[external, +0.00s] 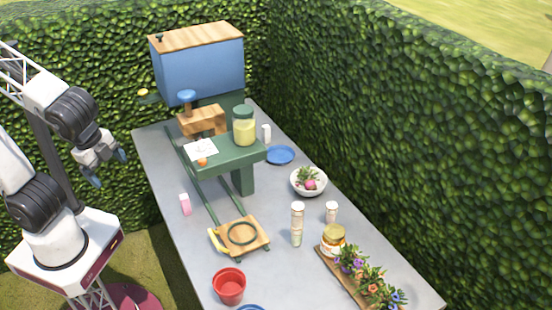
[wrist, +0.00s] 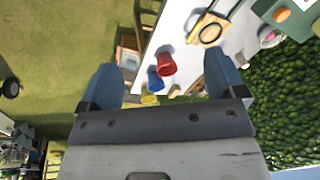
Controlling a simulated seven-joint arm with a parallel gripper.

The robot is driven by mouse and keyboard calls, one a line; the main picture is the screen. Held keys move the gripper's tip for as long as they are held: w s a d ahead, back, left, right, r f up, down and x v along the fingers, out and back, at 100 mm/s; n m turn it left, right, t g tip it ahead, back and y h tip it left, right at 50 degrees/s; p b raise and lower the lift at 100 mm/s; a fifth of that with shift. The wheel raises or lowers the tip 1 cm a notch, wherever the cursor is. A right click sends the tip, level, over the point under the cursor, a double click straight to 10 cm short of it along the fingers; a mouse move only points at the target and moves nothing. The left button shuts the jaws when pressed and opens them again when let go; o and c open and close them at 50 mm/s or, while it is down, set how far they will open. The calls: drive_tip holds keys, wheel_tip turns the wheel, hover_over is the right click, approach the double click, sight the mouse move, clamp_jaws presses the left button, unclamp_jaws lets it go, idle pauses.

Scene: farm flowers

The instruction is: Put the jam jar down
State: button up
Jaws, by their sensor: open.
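A small jar with a gold lid (external: 333,238), which looks like the jam jar, stands upright at the far end of the wooden flower tray (external: 343,279); whether it rests on the tray or just behind it I cannot tell. A larger green-lidded jar with pale yellow contents (external: 244,127) stands on the green raised platform (external: 228,158). My gripper (external: 109,169) is open and empty, off the table's left side and far from both jars. In the wrist view, my gripper's (wrist: 163,82) blue fingers are wide apart with nothing between them.
A red pot (external: 229,287), a wooden cart (external: 241,238), a tall shaker (external: 297,224) and a white bowl with a plant (external: 308,181) stand on the grey table (external: 203,273). A blue box (external: 203,69) stands at the back. Hedges border the far and right sides.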

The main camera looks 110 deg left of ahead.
drive_tip(key=s+d+n+h, duration=0.1)
drive_tip(key=s+d+n, duration=0.1)
drive_tip(key=s, duration=0.4)
drive_tip(key=shift+s+d+f+t+h, duration=0.15)
drive_tip(key=shift+s+f+t+h, duration=0.15)
drive_tip(key=shift+f+t+h, duration=0.15)
idle(0.9)
